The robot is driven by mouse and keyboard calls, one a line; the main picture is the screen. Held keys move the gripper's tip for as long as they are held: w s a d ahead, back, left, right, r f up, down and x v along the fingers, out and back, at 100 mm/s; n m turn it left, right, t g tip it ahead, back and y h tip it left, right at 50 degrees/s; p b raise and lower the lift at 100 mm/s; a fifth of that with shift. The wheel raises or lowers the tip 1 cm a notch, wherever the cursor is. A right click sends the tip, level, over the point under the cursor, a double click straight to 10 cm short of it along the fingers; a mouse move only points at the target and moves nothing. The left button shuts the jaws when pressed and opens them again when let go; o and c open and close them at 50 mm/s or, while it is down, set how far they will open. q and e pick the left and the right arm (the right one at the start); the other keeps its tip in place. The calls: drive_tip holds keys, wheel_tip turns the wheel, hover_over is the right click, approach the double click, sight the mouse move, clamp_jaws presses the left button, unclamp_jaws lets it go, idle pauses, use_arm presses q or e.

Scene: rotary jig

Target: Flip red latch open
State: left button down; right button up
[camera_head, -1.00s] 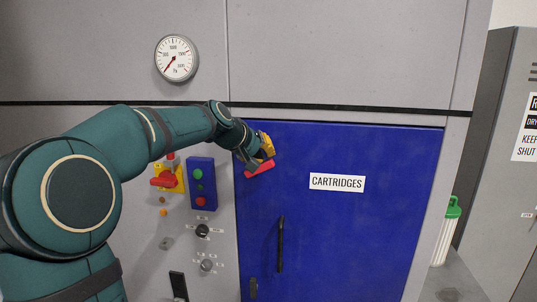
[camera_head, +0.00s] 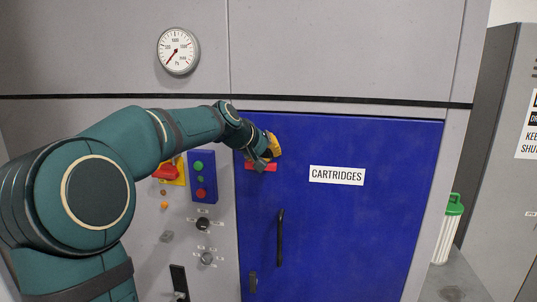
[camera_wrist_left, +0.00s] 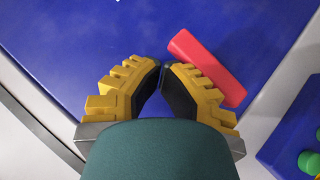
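The red latch (camera_head: 252,166) is on the upper left of the blue cartridges door (camera_head: 340,240). In the head view it lies about level, partly covered by my left gripper (camera_head: 271,150). In the left wrist view the latch (camera_wrist_left: 203,62) is a red bar beside the right-hand finger, outside the pair and partly behind that finger. My left gripper (camera_wrist_left: 161,65) has yellow ribbed fingers with dark pads. Their tips are nearly together with nothing visible between them. I cannot tell whether the finger touches the latch. My right gripper is not in view.
A black door handle (camera_head: 280,238) is below the latch. A pressure gauge (camera_head: 179,51) is above.

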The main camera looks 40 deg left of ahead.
use_arm(q)
drive_tip(key=shift+w+d+f, duration=0.1)
drive_tip(key=shift+d+f, duration=0.2)
drive_tip(key=shift+f, duration=0.25)
wheel_tip(320, 180, up, 6)
drive_tip(key=p, duration=0.4)
drive_tip(key=shift+f, duration=0.1)
drive_tip(key=s+d+r, duration=0.3)
drive_tip(key=s+r, duration=0.3)
drive_tip(key=shift+d+r, duration=0.15)
drive_tip(key=shift+s, duration=0.1)
